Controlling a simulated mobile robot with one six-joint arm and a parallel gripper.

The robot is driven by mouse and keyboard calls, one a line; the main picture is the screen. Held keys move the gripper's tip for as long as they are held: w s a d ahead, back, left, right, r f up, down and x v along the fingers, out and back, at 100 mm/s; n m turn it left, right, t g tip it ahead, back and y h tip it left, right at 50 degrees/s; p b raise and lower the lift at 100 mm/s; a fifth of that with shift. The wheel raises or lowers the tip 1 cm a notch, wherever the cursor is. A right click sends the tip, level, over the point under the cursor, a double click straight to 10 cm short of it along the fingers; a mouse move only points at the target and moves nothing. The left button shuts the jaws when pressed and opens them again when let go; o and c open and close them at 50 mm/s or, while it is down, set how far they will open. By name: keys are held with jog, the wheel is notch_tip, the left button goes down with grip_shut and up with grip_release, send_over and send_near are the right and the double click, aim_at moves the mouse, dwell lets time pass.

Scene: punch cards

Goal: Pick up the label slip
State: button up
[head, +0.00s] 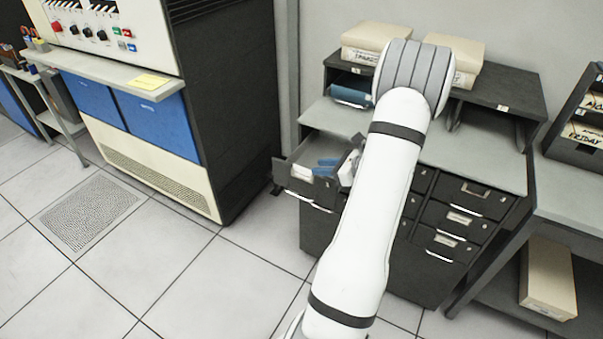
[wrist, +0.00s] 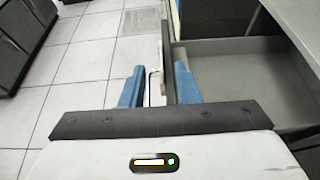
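The open drawer (head: 305,188) of the dark cabinet juts out on its left side in the head view. In the wrist view, its empty grey inside (wrist: 236,72) shows at right. My gripper (wrist: 158,88) is open, with its two blue fingers apart on either side of the drawer's front panel. A narrow whitish piece (wrist: 155,88) shows edge-on between the fingers, at the panel's outer face; it may be the label slip, but I cannot tell for sure. Neither finger clearly touches it. In the head view my arm hides part of the drawer, and the blue fingers (head: 325,166) show there.
Several shut drawers with label holders (head: 460,218) are right of my arm. Boxes (head: 375,42) stand on the cabinet. A tall dark computer cabinet (head: 225,100) stands at left, with a yellow paper (head: 147,81) on its shelf. The tiled floor (head: 190,280) in front is clear.

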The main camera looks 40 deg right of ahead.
aim_at(303, 173)
jog(key=x, duration=0.3)
jog(key=p+x, duration=0.1)
jog(key=x, duration=0.1)
jog(key=shift+f, duration=0.3)
grip_shut()
